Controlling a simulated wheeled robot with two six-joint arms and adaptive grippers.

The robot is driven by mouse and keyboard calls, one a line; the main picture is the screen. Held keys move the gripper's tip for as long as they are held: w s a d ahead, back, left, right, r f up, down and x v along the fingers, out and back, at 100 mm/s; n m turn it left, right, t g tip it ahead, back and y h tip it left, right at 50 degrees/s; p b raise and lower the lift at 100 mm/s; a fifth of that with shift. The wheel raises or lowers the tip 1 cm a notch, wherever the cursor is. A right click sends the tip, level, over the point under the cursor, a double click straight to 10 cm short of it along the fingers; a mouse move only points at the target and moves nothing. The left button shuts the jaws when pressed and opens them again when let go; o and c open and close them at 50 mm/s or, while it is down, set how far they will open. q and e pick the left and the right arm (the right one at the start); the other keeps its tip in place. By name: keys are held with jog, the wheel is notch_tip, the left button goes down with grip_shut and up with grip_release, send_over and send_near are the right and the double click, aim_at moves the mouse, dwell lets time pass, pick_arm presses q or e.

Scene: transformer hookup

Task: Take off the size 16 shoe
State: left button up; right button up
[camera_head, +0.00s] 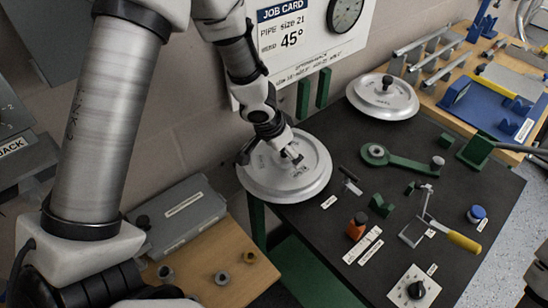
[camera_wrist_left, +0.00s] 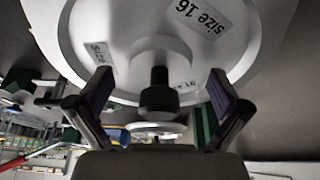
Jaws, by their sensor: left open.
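The size 16 shoe (camera_head: 307,185) is a round pale grey disc lying at the left corner of the dark bench. In the left wrist view the shoe (camera_wrist_left: 110,28) fills the top and its "size 16" label is readable. A black knob (camera_wrist_left: 159,90) stands out from its centre. My left gripper (camera_head: 288,156) is over the shoe in the head view and partly hides its middle. In the left wrist view the left gripper (camera_wrist_left: 160,100) is open, with one finger on each side of the knob and gaps between. My right gripper is not in view.
A second round disc (camera_head: 375,103) with a dark knob lies at the bench's back. A grey case (camera_head: 180,218) lies on the wooden table (camera_head: 205,262).

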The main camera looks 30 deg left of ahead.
pick_arm(q)
jog(key=shift+s+f, duration=0.25)
jog(key=shift+f, duration=0.1)
jog(key=c, duration=0.8)
jog(key=shift+r+p, duration=0.3)
jog(key=shift+p, duration=0.05)
jog(key=c, duration=0.4)
jog(key=shift+s+r, duration=0.2)
jog(key=shift+r, duration=0.15)
grip_shut()
jog(key=shift+r+p, duration=0.1)
jog(key=shift+p, duration=0.25)
jog(key=shift+w+r+p, duration=0.2)
jog(key=shift+p, duration=0.15)
jog(key=shift+r, duration=0.1)
jog(key=shift+w+r+p, duration=0.3)
jog(key=shift+w+p, duration=0.05)
jog(key=shift+p, duration=0.15)
jog(key=shift+r+p, duration=0.35)
jog(key=shift+r, duration=0.15)
